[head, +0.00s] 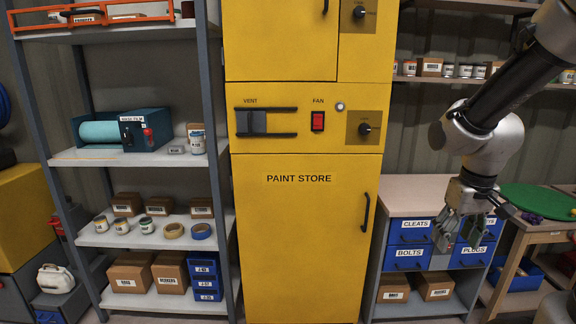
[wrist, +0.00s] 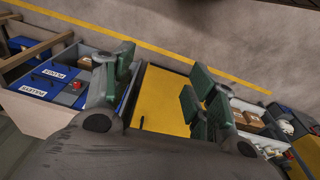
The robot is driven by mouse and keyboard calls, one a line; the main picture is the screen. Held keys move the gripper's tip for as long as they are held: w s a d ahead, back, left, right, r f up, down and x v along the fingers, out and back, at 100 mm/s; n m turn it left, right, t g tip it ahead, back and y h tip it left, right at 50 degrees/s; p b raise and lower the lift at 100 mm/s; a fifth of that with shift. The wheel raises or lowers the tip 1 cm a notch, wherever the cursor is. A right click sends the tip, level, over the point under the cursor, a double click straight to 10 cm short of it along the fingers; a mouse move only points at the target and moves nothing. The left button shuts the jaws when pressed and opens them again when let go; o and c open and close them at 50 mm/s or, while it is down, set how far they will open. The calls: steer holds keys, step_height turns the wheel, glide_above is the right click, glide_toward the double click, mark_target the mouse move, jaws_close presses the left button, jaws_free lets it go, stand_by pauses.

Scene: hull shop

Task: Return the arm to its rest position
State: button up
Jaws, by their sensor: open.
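My gripper (head: 459,232) hangs at the end of my arm on the right of the head view, pointing down. It is in front of the blue drawers labelled CLEATS (head: 410,231), BOLTS (head: 409,257) and PLUGS (head: 470,256), and partly covers them. In the wrist view the two green-padded fingers of my gripper (wrist: 165,90) stand wide apart. Nothing is between them. The yellow paint store cabinet (wrist: 165,105) shows behind the gap between the fingers. Whether the gripper touches the drawers cannot be told.
The PAINT STORE cabinet (head: 298,240) stands shut in the middle. Loaded shelves (head: 150,237) stand at left. A wooden table with a green mat (head: 540,201) is at right. The drawer unit's top (head: 425,187) is largely clear. Bare floor (wrist: 230,40) shows in the wrist view.

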steer(key=s+r+t, duration=0.3)
steer(key=s+r, duration=0.8)
steer(key=shift+s+a+m, duration=0.3)
steer(key=shift+a, duration=0.05)
